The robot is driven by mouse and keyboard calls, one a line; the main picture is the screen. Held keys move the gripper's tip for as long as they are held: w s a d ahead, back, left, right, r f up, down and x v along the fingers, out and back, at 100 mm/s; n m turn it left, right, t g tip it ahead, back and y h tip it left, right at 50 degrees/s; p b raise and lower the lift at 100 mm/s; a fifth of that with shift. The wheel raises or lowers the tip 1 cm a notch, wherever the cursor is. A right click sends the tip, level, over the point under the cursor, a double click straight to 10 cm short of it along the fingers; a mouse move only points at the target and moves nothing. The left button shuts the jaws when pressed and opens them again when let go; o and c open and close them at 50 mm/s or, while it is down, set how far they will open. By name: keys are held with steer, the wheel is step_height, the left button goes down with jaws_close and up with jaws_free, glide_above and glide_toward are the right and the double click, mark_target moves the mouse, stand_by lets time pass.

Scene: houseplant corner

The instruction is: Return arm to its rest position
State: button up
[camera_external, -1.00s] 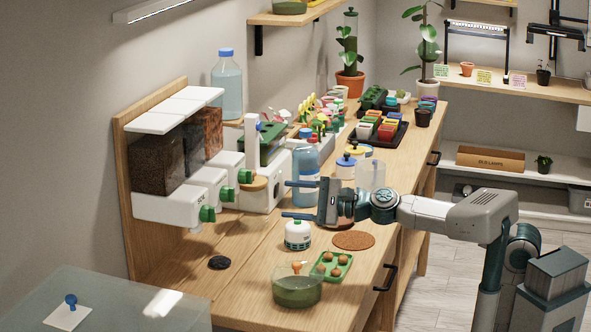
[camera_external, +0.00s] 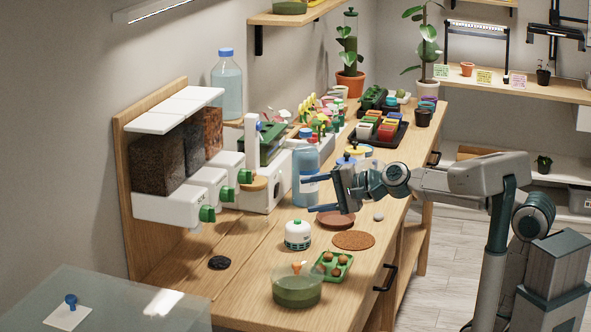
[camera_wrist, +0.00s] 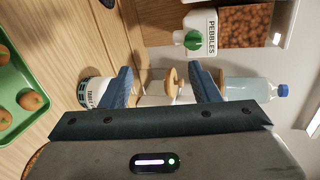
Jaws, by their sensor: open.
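My gripper (camera_external: 312,195) is over the wooden bench, with its two fingers pointing left and nothing between them. In the external view it stands in front of the blue water bottle (camera_external: 306,168) and above a reddish-brown saucer (camera_external: 334,220); part of the bottle is hidden by it. In the wrist view the two blue fingers of my gripper (camera_wrist: 163,85) are wide apart, with a wooden-topped white item (camera_wrist: 171,82) beyond the gap. My arm is bent and reaches in from the right.
A white canister (camera_external: 298,235), a brown disc mat (camera_external: 353,240), a green tray of small round items (camera_external: 345,262) and a green bowl (camera_external: 297,290) stand on the bench's near part. White dispensers (camera_external: 178,206) line the left. The floor (camera_external: 440,270) beside the bench is clear.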

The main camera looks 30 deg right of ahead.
steer(key=s+d+f+n+g+h+p, duration=0.1)
steer(key=s+d+n+g+h+p, duration=0.1)
steer(key=d+p, duration=0.6)
steer(key=s+d+n+g+h+p, duration=0.2)
steer(key=s+d+n+h+p, duration=0.2)
steer(key=d+p, duration=0.4)
steer(key=s+d+f+n+g+h+p, duration=0.1)
steer(key=s+d+n+g+h+p, duration=0.2)
steer(key=d+p, duration=0.5)
steer(key=s+d+h, duration=0.1)
steer(key=s+d, duration=0.1)
steer(key=d, duration=0.5)
steer(key=shift+d+f+h+p, duration=0.2)
steer(key=shift+f+h+p, duration=0.1)
steer(key=shift+h+p, duration=0.1)
stand_by(0.7)
